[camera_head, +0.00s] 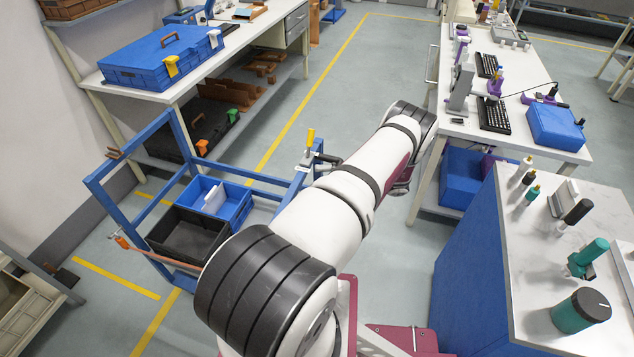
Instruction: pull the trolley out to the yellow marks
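The trolley (102,203) is a blue open frame standing at the left, partly under the long table. It carries a blue bin (232,204) with a white item in it and a black empty bin (185,236). A small yellow-topped upright (311,138) stands at its right corner. What looks like my gripper (324,160), a small grey and dark part, shows beside that corner, close to or touching it. My arm hides most of it and the trolley's near right side. Yellow floor marks lie in front of the trolley (115,278) and by its far left side (150,200).
A long table (255,50) with a blue case (160,58) stands behind the trolley. A white-topped blue cabinet (475,265) and a keyboard bench (455,130) stand at the right. A low rack (30,315) is at lower left. Clear floor (345,75) runs down the middle.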

